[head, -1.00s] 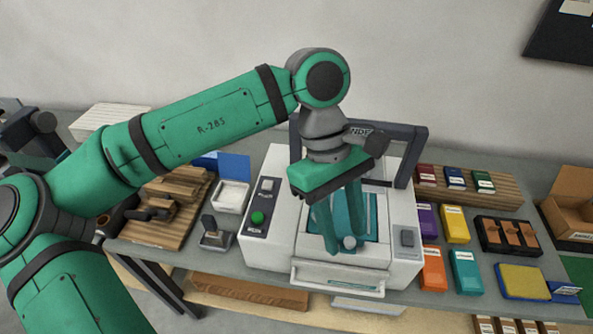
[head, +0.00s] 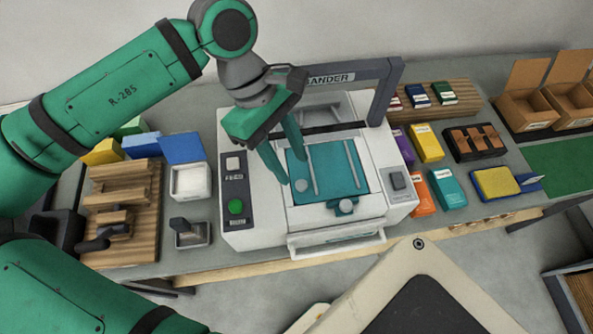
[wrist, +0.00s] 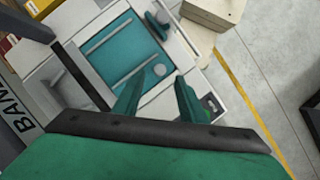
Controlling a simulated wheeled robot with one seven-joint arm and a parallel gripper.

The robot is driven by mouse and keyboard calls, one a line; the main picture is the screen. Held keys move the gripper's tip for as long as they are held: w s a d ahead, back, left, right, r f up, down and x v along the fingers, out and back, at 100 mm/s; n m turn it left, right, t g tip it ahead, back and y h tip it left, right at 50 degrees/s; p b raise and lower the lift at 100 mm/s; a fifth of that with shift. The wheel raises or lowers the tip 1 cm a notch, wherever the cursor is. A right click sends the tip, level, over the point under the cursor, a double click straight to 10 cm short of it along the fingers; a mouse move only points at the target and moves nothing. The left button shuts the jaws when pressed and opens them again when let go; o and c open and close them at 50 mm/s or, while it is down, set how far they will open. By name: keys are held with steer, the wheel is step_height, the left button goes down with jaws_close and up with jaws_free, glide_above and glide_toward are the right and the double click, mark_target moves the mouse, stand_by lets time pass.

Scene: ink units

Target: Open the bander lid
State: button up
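The bander (head: 270,205) is a white machine on the bench with a dark arch lettered BANDER. A teal panel (head: 330,185), which looks like its lid, lies flat in the top, with two pale bars and a round pale knob (head: 301,185) on it. A teal tab with a knob (head: 343,207) sits at its front edge. My gripper (head: 292,170) points down above the panel's left side. Its fingers are apart with nothing between them. In the wrist view my gripper (wrist: 157,82) is near the panel's edge; contact cannot be told.
A green button (head: 236,206) is on the bander's left side. Left stand a white container (head: 190,182) and a wooden rack (head: 120,225). Right are coloured boxes (head: 425,143), a dark tray (head: 474,143) and cardboard bins (head: 525,108). The dark arch (head: 385,95) rises behind the panel.

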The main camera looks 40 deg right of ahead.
mark_target(301, 184)
steer(key=shift+x, duration=2.55)
steer(key=shift+s, duration=0.1)
jaws_close()
